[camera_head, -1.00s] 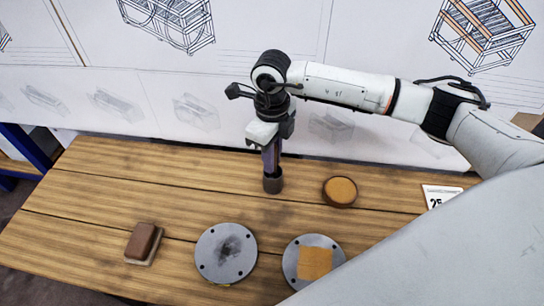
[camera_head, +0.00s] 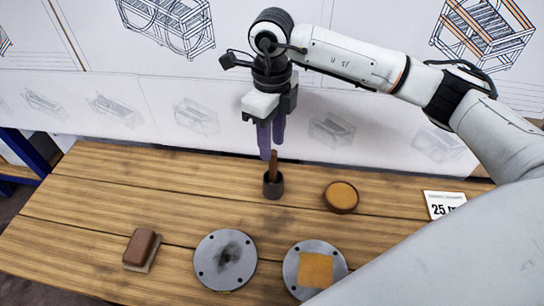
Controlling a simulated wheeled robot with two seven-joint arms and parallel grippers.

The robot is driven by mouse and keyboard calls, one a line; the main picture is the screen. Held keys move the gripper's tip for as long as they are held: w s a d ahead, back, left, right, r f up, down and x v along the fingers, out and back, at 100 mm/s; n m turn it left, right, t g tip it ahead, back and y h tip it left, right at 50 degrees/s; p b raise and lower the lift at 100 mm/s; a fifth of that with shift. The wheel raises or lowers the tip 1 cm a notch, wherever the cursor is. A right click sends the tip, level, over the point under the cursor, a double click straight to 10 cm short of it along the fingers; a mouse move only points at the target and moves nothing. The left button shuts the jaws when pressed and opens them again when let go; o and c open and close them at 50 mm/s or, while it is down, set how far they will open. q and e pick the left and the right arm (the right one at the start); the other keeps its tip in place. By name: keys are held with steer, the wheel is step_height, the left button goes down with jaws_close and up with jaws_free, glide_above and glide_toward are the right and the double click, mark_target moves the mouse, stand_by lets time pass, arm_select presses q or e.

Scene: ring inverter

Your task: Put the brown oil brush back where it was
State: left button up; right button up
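The brown oil brush (camera_head: 273,163) stands upright in a small dark cup (camera_head: 273,187) at the back middle of the wooden table, with its handle sticking out of the top. My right gripper (camera_head: 271,146) is above the cup, pointing down. Its two purple fingers are apart with a gap between them, and the tips are near the top of the brush handle. The brush's lower end is hidden in the cup. My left gripper is not in view.
A round dish with an orange-brown top (camera_head: 341,196) sits right of the cup. Two grey discs (camera_head: 224,260) (camera_head: 304,287) lie in front, the right one bearing an orange square (camera_head: 315,269). A brown block (camera_head: 141,248) lies left. A number card (camera_head: 444,204) is at right.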

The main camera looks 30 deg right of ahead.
steer(key=shift+r, duration=2.15)
